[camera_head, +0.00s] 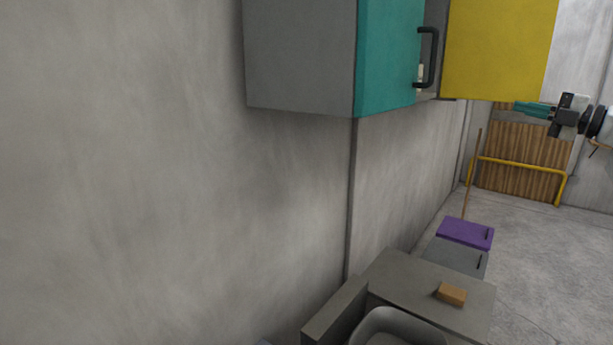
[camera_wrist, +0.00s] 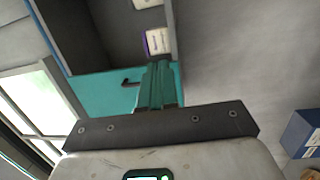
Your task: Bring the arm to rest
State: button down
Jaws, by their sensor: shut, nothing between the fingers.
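My gripper (camera_head: 518,106) shows at the right of the head view, its teal fingers pointing left just below the yellow cabinet door in the picture. In the wrist view my gripper (camera_wrist: 160,66) is shut, with its two teal fingers together and nothing between them. It is held up in the air. Beyond the fingertips in the wrist view is a teal cabinet door (camera_wrist: 98,100) with a dark handle. The fingers overlap its edge in the picture; contact cannot be told.
The wall cabinet (camera_head: 300,55) has a teal door (camera_head: 385,55) and an open yellow door (camera_head: 498,50). White boxes (camera_wrist: 158,41) sit inside. Below are a grey counter (camera_head: 410,285) with a brown block (camera_head: 452,294) and a sink (camera_head: 395,325). Open floor (camera_head: 550,260) lies to the right.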

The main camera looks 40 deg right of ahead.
jog(key=w+a+f+m+t+h, duration=0.2)
jog(key=w+a+f+m+h, duration=0.25)
jog(key=w, duration=0.35)
jog(key=w+a+f+m+t+h, duration=0.2)
jog(key=w+a+f+m+h, duration=0.3)
jog(key=w, duration=0.3)
jog(key=w+a+f+m+g+h+b, duration=0.1)
jog(key=a+f+m+g, duration=0.55)
jog(key=f, duration=0.75)
jog(key=w+a+f+m+g+h, duration=0.1)
jog(key=a+f+m+g, duration=0.2)
jog(key=a+f+m, duration=0.75)
jog(key=s+a+f+n+g+y, duration=0.25)
jog(key=s+a+f, duration=0.45)
jog(key=f, duration=0.4)
jog(key=s+a+f+n+g+y, duration=0.25)
jog(key=s+a+f, duration=0.25)
jog(key=a+f, duration=0.5)
jog(key=s+a+f+g+y, duration=0.1)
jog(key=s+a+g, duration=0.1)
jog(key=s, duration=0.5)
jog(key=s+a+f+n+g+y, duration=0.1)
jog(key=s+a+f+g+y, duration=0.1)
jog(key=s+a, duration=0.3)
jog(key=s+a+f+g+y, duration=0.1)
jog(key=s+a+f+g, duration=0.1)
jog(key=s, duration=0.7)
jog(key=shift+s+a+n+g+y+b, duration=0.35)
jog(key=shift+a+g, duration=0.4)
jog(key=shift+a, duration=0.45)
